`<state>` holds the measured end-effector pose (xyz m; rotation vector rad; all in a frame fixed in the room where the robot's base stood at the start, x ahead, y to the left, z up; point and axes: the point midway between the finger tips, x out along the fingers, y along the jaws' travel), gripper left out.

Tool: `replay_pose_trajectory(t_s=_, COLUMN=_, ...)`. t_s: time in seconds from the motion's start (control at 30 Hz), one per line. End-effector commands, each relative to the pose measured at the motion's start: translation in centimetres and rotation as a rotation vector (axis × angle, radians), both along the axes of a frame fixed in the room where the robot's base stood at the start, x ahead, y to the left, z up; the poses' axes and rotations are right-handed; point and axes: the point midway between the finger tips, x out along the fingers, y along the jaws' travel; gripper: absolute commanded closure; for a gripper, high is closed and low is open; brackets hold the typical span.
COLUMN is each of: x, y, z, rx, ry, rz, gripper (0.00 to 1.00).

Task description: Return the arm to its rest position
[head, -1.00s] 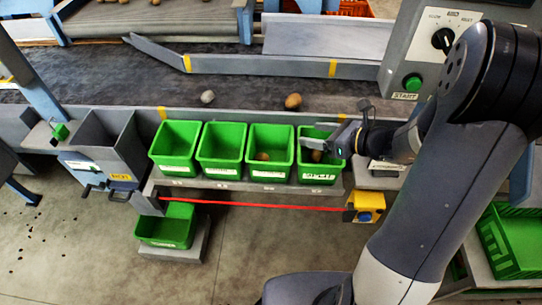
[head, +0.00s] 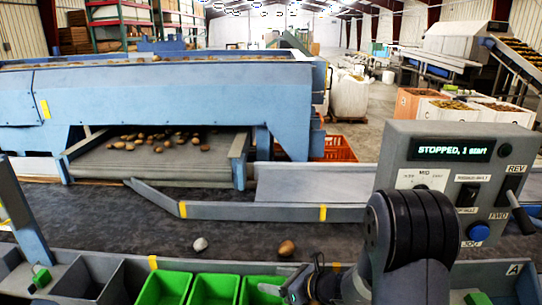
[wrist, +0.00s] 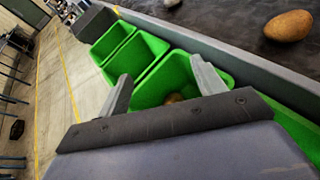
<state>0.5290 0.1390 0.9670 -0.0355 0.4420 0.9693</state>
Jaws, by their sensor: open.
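My gripper (head: 290,288) is at the lower middle of the head view, over the right part of the row of green bins. In the wrist view its two fingers (wrist: 162,85) are apart with nothing between them. They hang above a green bin (wrist: 155,90) with a potato (wrist: 173,98) in its bottom. My dark arm covers the lower right of the head view and part of the control box behind it.
The control box (head: 400,150) display reads "STOPPED, 1 start". A grey stone-like lump (head: 200,244) and a brown potato (head: 287,248) lie on the dark belt (head: 240,235). Several potatoes lie on the feed conveyor (head: 100,165). Green bins (head: 213,290) line the front.

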Motion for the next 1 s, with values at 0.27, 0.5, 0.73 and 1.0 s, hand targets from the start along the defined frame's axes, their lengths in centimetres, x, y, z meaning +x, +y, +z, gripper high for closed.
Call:
replay_pose_trajectory(t_s=0.27, x=-0.1, y=-0.1, z=3.1, rx=-0.001, ry=0.001, rz=0.0, gripper=0.35)
replay_pose_trajectory(t_s=0.5, x=-0.1, y=-0.1, z=3.4, rx=-0.001, ry=0.001, rz=0.0, gripper=0.35)
replay_pose_trajectory(t_s=0.73, x=-0.1, y=-0.1, z=3.3, rx=-0.001, ry=0.001, rz=0.0, gripper=0.35)
replay_pose_trajectory(t_s=1.0, x=-0.1, y=-0.1, z=1.0, rx=0.0, ry=0.001, rz=0.0, gripper=0.35)
